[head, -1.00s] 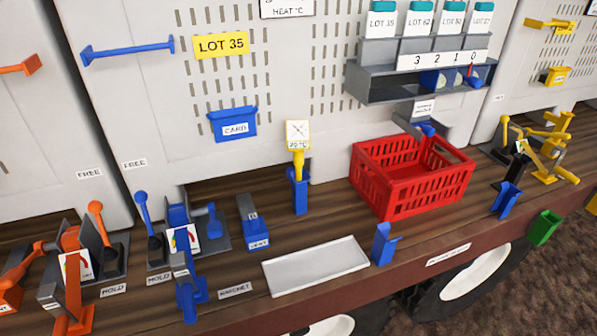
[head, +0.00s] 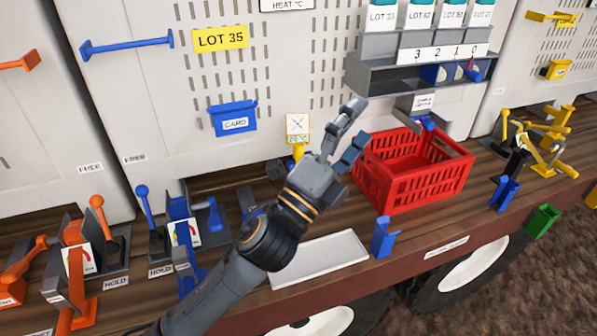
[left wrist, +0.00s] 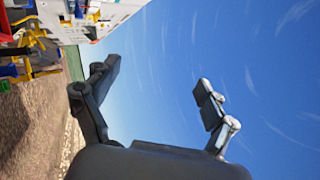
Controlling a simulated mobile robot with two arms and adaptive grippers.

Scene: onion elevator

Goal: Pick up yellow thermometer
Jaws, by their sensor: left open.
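The yellow thermometer (head: 297,133) stands upright at the middle of the workbench in the head view, with its white display face towards me. My right gripper is not in view.
A red crate (head: 413,190) stands right of my gripper. A white tray (head: 345,248) lies at the front edge, near a small blue holder (head: 383,238). Blue levers (head: 143,205) stand to the left. A grey dispenser shelf (head: 400,83) juts from the wall.

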